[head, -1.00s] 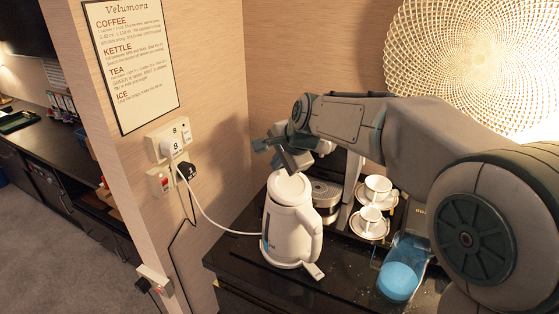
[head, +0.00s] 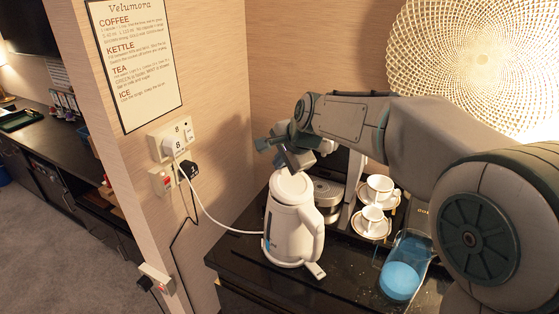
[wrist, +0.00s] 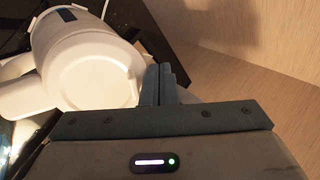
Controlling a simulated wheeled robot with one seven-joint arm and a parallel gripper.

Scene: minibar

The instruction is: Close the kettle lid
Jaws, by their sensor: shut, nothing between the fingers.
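The white kettle (head: 291,226) stands upright near the left end of the dark counter, its handle to the right. Its lid (head: 291,186) lies flat on top and looks down in the head view. In the wrist view the kettle (wrist: 82,50) shows at upper left, with the round lid (wrist: 103,78) near my fingers. My gripper (head: 286,161) is shut and empty, just above the lid's back edge. In the wrist view my fingers (wrist: 160,84) are together beside the lid's rim; I cannot tell whether they touch it.
A coffee machine (head: 329,190) stands behind the kettle. Two white cups on saucers (head: 371,220) and a clear container with blue contents (head: 400,281) are to the right. A white cord (head: 205,213) runs to the wall socket. The wall is close on the left.

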